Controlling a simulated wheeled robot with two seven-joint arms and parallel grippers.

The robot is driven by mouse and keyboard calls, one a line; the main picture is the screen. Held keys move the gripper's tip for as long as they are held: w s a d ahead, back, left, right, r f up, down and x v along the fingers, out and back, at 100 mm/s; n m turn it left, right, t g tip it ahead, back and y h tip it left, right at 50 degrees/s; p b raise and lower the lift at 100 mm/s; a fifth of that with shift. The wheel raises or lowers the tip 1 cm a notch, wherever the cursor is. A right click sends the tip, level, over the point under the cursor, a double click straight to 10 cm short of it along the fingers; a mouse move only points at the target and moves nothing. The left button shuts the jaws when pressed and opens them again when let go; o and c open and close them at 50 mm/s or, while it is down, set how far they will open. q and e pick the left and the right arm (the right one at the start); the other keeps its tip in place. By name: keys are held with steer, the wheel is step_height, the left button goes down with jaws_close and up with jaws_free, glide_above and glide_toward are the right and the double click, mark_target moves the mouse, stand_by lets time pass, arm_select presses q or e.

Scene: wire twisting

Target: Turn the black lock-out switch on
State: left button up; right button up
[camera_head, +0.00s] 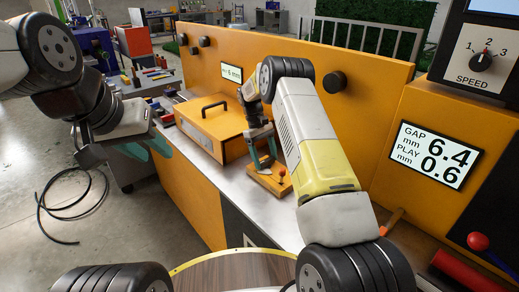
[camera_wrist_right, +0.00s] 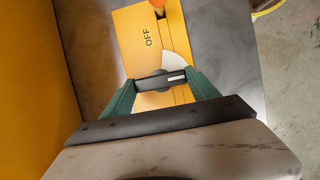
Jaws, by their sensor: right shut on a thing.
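The black lock-out switch (camera_wrist_right: 160,80) shows in the right wrist view as a short bar with a white mark near its right end, over a pale disc on a yellow plate (camera_wrist_right: 128,35). The word OFF is printed on the plate above it. My right gripper (camera_wrist_right: 162,86) has its green fingers at the bar's two ends, shut on it. In the head view my right gripper (camera_head: 262,148) is low over the plate (camera_head: 270,182), hiding the switch. My left gripper (camera_head: 140,150) hangs at the left, away from the bench; its opening is unclear.
A yellow box with a black handle (camera_head: 208,125) sits just left. A yellow panel (camera_head: 290,65) rises behind. A display (camera_head: 436,154) reads gap 6.4, play 0.6.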

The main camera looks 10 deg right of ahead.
steer(key=o, duration=1.4)
steer(key=shift+c, duration=0.2)
steer(key=shift+w+r, duration=0.1)
steer(key=v, duration=0.7)
steer(key=shift+r, duration=0.3)
